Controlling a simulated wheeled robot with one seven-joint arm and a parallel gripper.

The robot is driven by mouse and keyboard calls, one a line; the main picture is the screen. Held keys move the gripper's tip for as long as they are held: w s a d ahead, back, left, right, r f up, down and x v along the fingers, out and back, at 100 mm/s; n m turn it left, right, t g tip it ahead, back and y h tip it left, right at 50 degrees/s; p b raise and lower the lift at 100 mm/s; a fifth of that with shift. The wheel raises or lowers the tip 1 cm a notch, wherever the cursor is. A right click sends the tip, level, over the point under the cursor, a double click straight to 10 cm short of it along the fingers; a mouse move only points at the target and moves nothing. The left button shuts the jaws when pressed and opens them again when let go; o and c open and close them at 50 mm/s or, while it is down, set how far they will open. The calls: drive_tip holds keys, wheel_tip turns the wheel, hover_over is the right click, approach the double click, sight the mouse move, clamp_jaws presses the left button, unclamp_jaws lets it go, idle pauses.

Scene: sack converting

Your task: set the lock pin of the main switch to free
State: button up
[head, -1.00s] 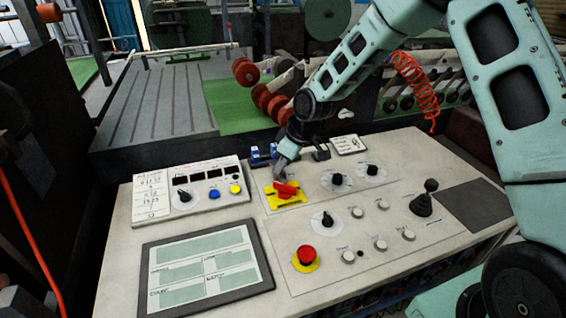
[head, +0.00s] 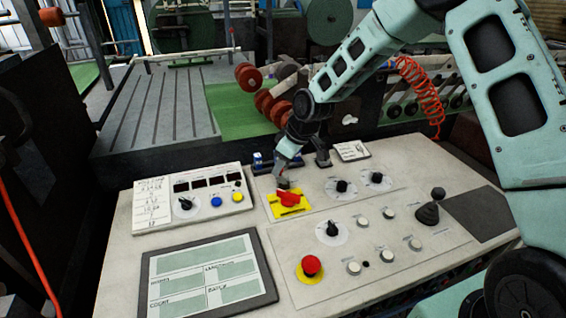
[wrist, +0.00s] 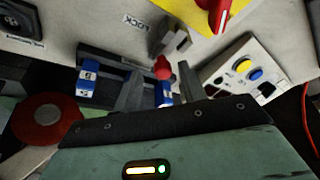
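The main switch is a red handle (head: 290,199) on a yellow plate (head: 277,206) at the back of the console. Its red handle also shows at the top right of the wrist view (wrist: 216,14). The lock pin, with a red knob (wrist: 162,69), is beside a small grey metal bracket (wrist: 176,42), near a LOCK label (wrist: 137,24). My gripper (wrist: 158,84) is open, with the red knob showing between its two separated fingers. I cannot tell whether either finger touches it. In the head view, my gripper (head: 281,182) hides the pin, just behind the switch.
Blue tagged blocks (wrist: 87,82) sit on a dark rack near my fingers. A box with dials and buttons (head: 190,200) stands left of the switch. A red emergency button (head: 311,266), a joystick (head: 430,208) and a screen (head: 210,275) occupy the console front.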

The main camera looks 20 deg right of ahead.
drive_tip(key=b+v, duration=0.2)
drive_tip(key=v, duration=1.5)
drive_tip(key=shift+r+b, duration=0.2)
drive_tip(key=shift+b, duration=0.1)
drive_tip(key=shift+s, duration=0.1)
